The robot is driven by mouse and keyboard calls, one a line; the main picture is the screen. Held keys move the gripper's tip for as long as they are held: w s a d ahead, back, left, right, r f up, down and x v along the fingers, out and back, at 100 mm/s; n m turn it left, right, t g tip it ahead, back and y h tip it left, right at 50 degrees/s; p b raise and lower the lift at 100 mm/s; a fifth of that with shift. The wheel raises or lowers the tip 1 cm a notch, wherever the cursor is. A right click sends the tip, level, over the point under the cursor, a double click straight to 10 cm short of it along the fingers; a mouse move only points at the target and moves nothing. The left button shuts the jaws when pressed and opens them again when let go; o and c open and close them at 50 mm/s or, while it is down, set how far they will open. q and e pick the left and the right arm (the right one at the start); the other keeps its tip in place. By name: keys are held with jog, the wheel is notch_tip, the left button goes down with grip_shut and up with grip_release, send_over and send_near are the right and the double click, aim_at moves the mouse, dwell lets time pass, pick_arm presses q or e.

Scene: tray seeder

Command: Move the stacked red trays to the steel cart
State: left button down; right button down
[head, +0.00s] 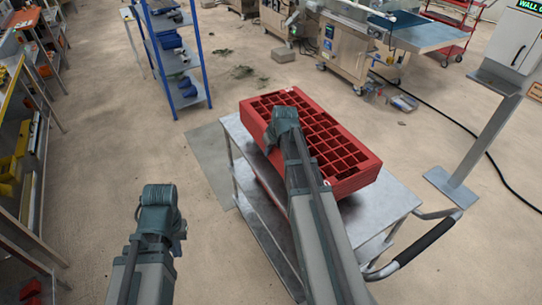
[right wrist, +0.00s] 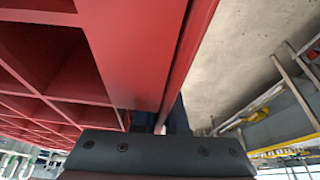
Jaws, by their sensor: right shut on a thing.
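The stacked red trays (head: 352,179), with a grid of square cells on top, are on or just over the top of the steel cart (head: 388,207). I cannot tell whether they rest fully on it. My right gripper (head: 276,138) is at the left long edge of the stack and shut on it. In the right wrist view the red tray wall (right wrist: 140,50) runs down into the jaws (right wrist: 158,128); the fingertips are mostly hidden. My left gripper (head: 160,200) is apart from the trays, over bare floor to the left; its fingers are hard to make out.
The cart has a black push handle (head: 428,241) at its lower right. A blue shelf rack (head: 179,65) stands behind to the left, and loaded shelves (head: 30,150) line the left side. A grey post stand (head: 452,185) is at right. Floor between left shelves and cart is clear.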

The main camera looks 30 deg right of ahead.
jog(key=shift+w+d, duration=0.1)
jog(key=f+b, duration=0.3)
jog(key=shift+w+d+f+b, duration=0.35)
jog(key=shift+w+f+b, duration=0.05)
jog(key=shift+r, duration=0.1)
jog(key=c, duration=1)
grip_release()
jog(key=shift+o, duration=0.2)
jog(key=shift+r, duration=0.1)
